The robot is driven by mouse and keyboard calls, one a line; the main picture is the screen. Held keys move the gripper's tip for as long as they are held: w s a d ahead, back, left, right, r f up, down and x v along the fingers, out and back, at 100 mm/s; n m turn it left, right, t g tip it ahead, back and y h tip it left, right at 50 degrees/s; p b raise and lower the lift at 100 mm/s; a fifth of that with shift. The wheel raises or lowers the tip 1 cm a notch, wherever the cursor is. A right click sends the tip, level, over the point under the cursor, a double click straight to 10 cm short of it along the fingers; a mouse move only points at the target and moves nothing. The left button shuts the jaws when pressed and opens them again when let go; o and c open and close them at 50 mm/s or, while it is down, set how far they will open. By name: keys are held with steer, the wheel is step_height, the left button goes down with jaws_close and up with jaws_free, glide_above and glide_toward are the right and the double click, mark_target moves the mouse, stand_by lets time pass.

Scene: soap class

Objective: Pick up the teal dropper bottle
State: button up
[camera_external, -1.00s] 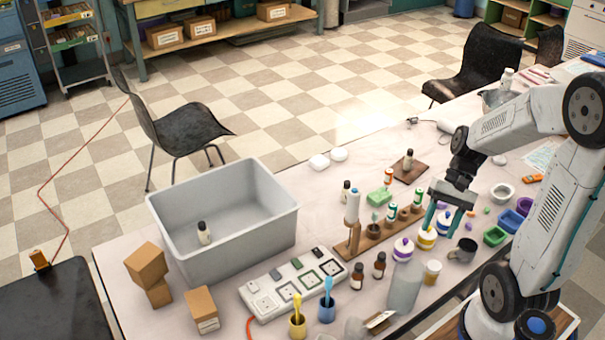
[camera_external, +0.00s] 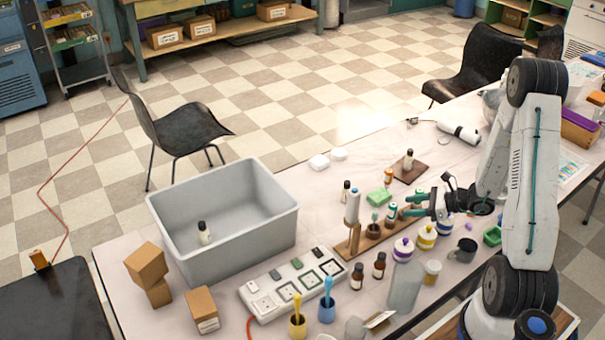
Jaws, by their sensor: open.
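The teal dropper bottle (camera_external: 391,216), a small bottle with a teal and white label, stands upright in the wooden rack (camera_external: 352,249). My gripper (camera_external: 405,206) is level, its teal fingers pointing left. It is open and empty, with its fingertips just right of the bottle in the picture. Whether the fingers touch the bottle or reach either side of it, I cannot tell. A green-labelled bottle (camera_external: 419,192) is partly hidden behind my fingers.
A brown pot (camera_external: 373,231) with a brush and a white bottle (camera_external: 352,206) stand left of the teal bottle. Jars with purple (camera_external: 403,245) and yellow (camera_external: 426,238) bands stand in front. A grey bin (camera_external: 270,238) is at the left.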

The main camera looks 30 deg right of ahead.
mark_target(393, 209)
steer(key=x, duration=0.6)
steer(key=shift+w+a+f, duration=0.15)
steer(key=shift+f, duration=0.15)
steer(key=c, duration=1.1)
